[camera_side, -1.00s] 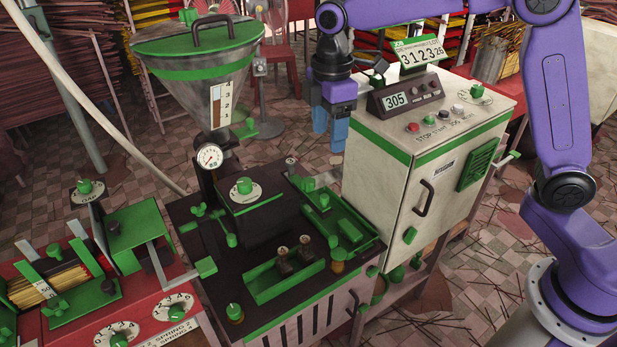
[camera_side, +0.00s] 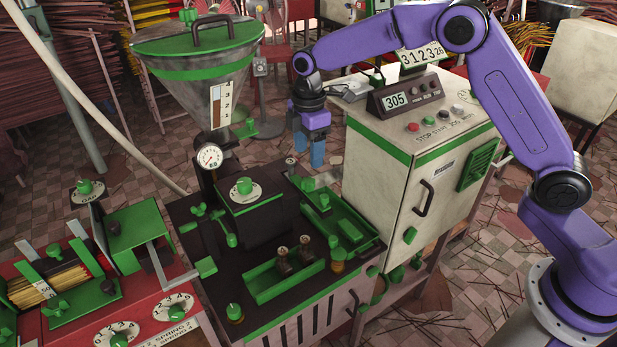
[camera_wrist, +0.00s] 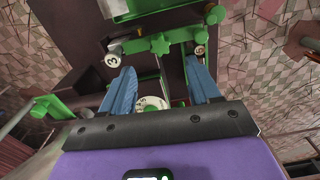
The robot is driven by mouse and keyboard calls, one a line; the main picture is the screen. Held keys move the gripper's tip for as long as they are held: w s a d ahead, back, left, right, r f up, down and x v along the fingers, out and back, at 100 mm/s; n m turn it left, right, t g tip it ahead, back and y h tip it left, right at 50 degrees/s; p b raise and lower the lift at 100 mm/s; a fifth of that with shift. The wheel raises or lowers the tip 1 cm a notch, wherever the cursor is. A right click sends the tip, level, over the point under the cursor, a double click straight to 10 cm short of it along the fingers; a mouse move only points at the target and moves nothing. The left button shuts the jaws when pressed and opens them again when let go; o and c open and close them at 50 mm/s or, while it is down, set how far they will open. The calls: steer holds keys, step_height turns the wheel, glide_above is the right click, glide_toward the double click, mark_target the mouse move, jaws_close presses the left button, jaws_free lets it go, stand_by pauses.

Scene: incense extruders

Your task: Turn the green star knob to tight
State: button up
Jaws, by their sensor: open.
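A green star knob (camera_wrist: 160,44) shows in the wrist view, seen from above, beyond my fingertips and roughly midway between them. I cannot tell which green fitting it is in the side view, or which way it is set. My gripper (camera_side: 310,152) hangs in the air between the hopper and the cream cabinet, fingers pointing down. In the wrist view my gripper (camera_wrist: 160,70) has its two blue fingers spread apart with nothing held between them. The fingers are apart from the star knob.
The dark extruder bench (camera_side: 200,245) carries a green tray (camera_side: 285,280), posts and a dial knob (camera_side: 243,187). The hopper (camera_side: 200,75) rises at left and the cream cabinet (camera_side: 390,190) stands at right. A red machine (camera_side: 150,315) is front left.

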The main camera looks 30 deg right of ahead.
mark_target(308, 180)
step_height(308, 180, down, 9)
steer(key=shift+r, duration=0.2)
stand_by(0.3)
steer(key=c, duration=1)
